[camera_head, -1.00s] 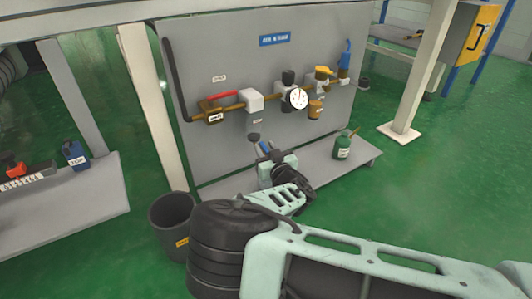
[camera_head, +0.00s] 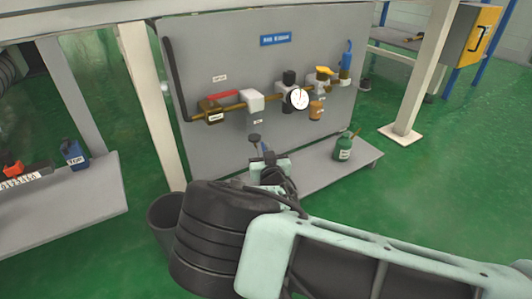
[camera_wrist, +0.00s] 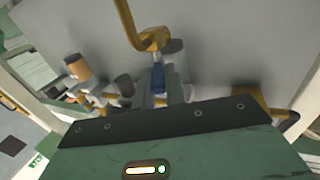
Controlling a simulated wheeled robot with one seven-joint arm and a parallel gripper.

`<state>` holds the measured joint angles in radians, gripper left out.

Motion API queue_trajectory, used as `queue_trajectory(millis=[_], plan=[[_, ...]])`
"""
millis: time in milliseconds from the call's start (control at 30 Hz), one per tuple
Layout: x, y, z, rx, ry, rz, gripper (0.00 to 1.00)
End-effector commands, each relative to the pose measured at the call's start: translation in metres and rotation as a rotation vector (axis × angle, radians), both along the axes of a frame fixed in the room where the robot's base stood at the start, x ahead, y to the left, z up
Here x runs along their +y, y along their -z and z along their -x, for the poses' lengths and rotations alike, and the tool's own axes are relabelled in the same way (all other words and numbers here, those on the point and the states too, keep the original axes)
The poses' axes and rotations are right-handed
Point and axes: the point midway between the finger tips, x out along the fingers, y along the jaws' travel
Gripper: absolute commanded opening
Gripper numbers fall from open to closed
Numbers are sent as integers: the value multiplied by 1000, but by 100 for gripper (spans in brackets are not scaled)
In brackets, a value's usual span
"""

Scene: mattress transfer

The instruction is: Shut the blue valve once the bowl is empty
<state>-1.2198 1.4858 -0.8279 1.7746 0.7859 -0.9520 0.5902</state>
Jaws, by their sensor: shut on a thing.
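The blue valve (camera_wrist: 159,77) shows in the wrist view as a small blue piece between my fingers, close to a brass fitting with a curved pipe. My gripper (camera_head: 266,155) is shut on it, low in front of the grey panel; in the head view my arm hides much of the hold. The blue valve shows there only as a small blue patch (camera_head: 264,147) beside a dark round knob. The bowl (camera_head: 254,121) appears to be the grey part under the white filter block (camera_head: 252,101). It is too small to tell whether it holds liquid.
Along the brass pipe are a red lever (camera_head: 220,96), a round gauge (camera_head: 299,98), an amber cup (camera_head: 316,108) and a blue upright handle (camera_head: 347,56). A green can (camera_head: 343,147) stands on the shelf. A dark bucket (camera_head: 164,222) is partly behind my arm.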

Motion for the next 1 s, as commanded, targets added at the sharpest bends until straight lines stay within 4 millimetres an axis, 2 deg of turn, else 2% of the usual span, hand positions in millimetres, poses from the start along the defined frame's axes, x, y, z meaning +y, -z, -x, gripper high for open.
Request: queue_trajectory(millis=[800,1000], plan=[[27,4,-9,4,764,-11,0],[30,3,-11,3,899,-6,0]])
